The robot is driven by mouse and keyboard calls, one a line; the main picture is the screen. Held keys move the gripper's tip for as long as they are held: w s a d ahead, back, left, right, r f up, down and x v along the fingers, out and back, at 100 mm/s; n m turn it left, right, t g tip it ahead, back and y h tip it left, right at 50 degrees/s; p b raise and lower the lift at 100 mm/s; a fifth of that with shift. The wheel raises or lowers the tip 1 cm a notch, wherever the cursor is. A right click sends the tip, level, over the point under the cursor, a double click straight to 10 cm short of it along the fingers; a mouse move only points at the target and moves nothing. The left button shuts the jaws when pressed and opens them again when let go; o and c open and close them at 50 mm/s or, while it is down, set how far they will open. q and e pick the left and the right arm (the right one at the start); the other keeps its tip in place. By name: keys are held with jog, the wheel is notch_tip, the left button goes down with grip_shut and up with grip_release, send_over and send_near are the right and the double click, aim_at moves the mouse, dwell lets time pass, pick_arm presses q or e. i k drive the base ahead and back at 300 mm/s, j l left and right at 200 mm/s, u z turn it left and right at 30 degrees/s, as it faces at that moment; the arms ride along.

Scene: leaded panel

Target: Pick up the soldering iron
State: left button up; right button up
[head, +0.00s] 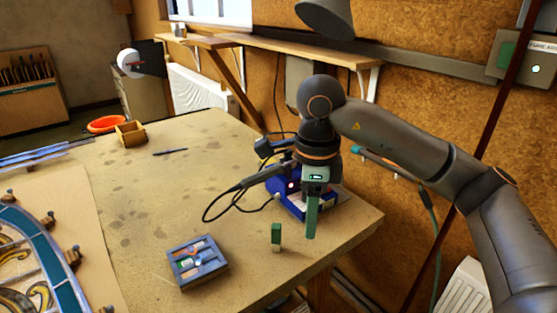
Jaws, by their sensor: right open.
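The soldering iron (258,179) is dark and slim. It lies tilted beside the blue soldering station (288,204), its front end toward the stand and partly hidden behind my right gripper. Its black cable loops from the rear end down to the station. My right gripper (311,232) points down in front of the station, just right of the iron. My left gripper is out of view.
The leaded panel (38,240) is at the left. A wooden box (131,134) stands at the back; the table's middle is mostly clear.

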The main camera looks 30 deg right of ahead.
aim_at(252, 180)
jog(key=i+l+u, duration=0.1)
jog(key=l+u, duration=0.2)
jog(key=u, duration=0.2)
jog(key=l+u, duration=0.3)
jog(key=u, duration=0.15)
jog(key=l+u, duration=0.35)
jog(key=l, duration=1)
jog(key=k+l, duration=0.1)
jog(key=l, duration=0.3)
